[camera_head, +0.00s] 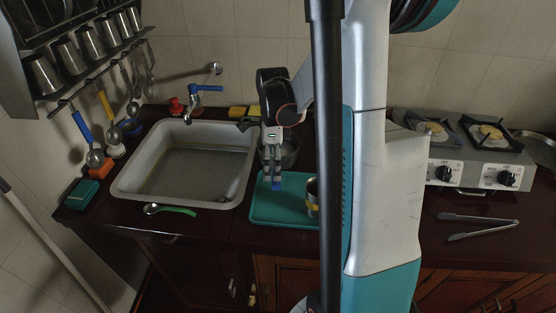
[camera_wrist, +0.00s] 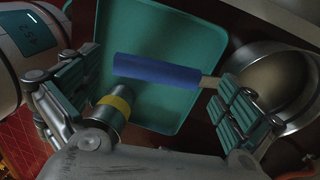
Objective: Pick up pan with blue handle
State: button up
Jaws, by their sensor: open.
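The pan (camera_wrist: 268,82) is a grey metal pan at the right of the wrist view, cut off by the frame edge. Its blue handle (camera_wrist: 160,70) reaches left from it over the teal tray (camera_wrist: 190,28). My gripper (camera_wrist: 158,82) is open, one finger on each side along the handle; whether either touches it I cannot tell. In the head view my gripper (camera_head: 271,178) points down over the tray. There the pan (camera_head: 290,152) is partly hidden behind my gripper, and only a bit of the blue handle (camera_head: 277,186) shows below the fingers.
A metal cup with a yellow band (camera_head: 312,196) stands on the tray, close to my left finger in the wrist view (camera_wrist: 116,106). The sink (camera_head: 125,190) lies left, the stove (camera_head: 470,168) right. Tongs (camera_head: 478,226) lie on the right counter. Utensils hang at the left wall.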

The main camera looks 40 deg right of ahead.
jog(key=f, duration=0.1)
jog(key=f+b, duration=0.1)
jog(key=f, duration=0.1)
jog(key=shift+s+a+f, duration=0.2)
jog(key=shift+f, duration=0.1)
jog(key=shift+r, duration=0.1)
jog(key=c, duration=1.3)
jog(key=shift+s, duration=0.1)
jog(key=shift+c, duration=0.2)
